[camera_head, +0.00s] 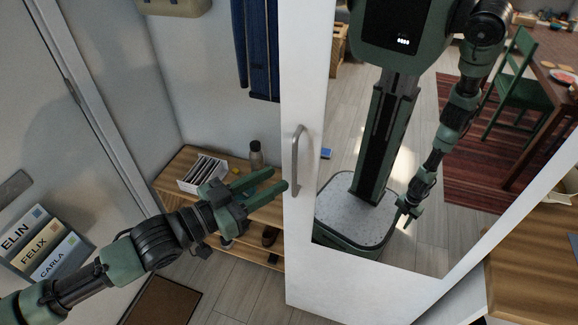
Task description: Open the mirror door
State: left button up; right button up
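The mirror door (305,240) is a tall white panel with a large mirror (345,165) set in it. I cannot tell whether a fingertip touches the door. My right gripper is not directly in view; a small arm and gripper show only as a reflection in the mirror.
A low wooden shelf (185,160) stands left of the door, holding a white box (203,172) and a jar (255,155). Blue cloth hangs above it. A white door with name folders is at the left. A wooden surface (530,265) is at the right.

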aim_at(293, 169)
pick_arm(q)
jog(key=p+x, duration=0.1)
jog(key=x, duration=0.4)
jog(key=shift+w, duration=0.2)
grip_shut()
dwell(1.2)
